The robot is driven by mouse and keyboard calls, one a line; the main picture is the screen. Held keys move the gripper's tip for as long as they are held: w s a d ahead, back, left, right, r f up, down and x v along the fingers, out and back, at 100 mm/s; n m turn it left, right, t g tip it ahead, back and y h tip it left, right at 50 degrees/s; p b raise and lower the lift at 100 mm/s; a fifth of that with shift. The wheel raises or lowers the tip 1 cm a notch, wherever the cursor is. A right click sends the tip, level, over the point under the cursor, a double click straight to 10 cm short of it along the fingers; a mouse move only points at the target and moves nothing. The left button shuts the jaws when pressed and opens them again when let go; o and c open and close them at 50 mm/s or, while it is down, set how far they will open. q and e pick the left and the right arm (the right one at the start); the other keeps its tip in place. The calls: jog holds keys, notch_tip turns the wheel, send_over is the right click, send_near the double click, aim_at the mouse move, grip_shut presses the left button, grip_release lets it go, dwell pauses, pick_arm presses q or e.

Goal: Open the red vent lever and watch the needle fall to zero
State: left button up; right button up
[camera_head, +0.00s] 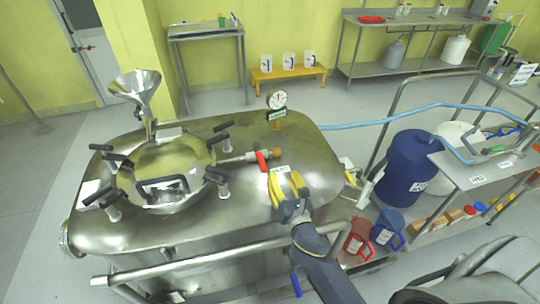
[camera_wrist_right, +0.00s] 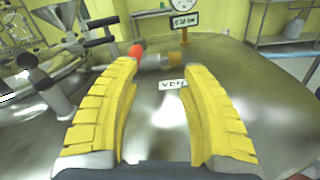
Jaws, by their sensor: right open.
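The red vent lever (camera_head: 261,161) sits on a short pipe with a brass end on top of the steel reactor (camera_head: 95,229). The lever also shows in the right wrist view (camera_wrist_right: 136,51), just beyond the left fingertip. The round pressure gauge (camera_head: 277,100) stands upright behind it on the reactor lid; its needle is too small to read. My right gripper (camera_head: 285,174) has yellow fingers, is open and empty, and is over the lid in front of the lever, apart from it. The right wrist view shows the fingers (camera_wrist_right: 158,70) spread, with the vent label (camera_wrist_right: 172,84) between them. My left gripper is not in view.
A round hatch (camera_head: 166,165) with several black-handled clamps and a steel funnel (camera_head: 136,84) stand left of the lever. A steel rail (camera_head: 190,258) runs along the reactor's front. A blue hose (camera_head: 385,118) runs off right, near a blue drum (camera_head: 408,165).

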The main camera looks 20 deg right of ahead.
aim_at(259, 154)
jog(key=shift+n, duration=0.5)
jog(key=s+a, duration=0.4)
jog(key=a, duration=0.1)
jog(key=shift+s+f, duration=0.1)
jog(key=shift+f, duration=0.1)
jog(key=shift+a, duration=0.1)
jog(key=w, duration=0.5)
jog(key=w+d, duration=0.1)
jog(key=w, duration=1.1)
jog(key=shift+d, duration=0.35)
jog(key=shift+c, duration=0.3)
grip_shut()
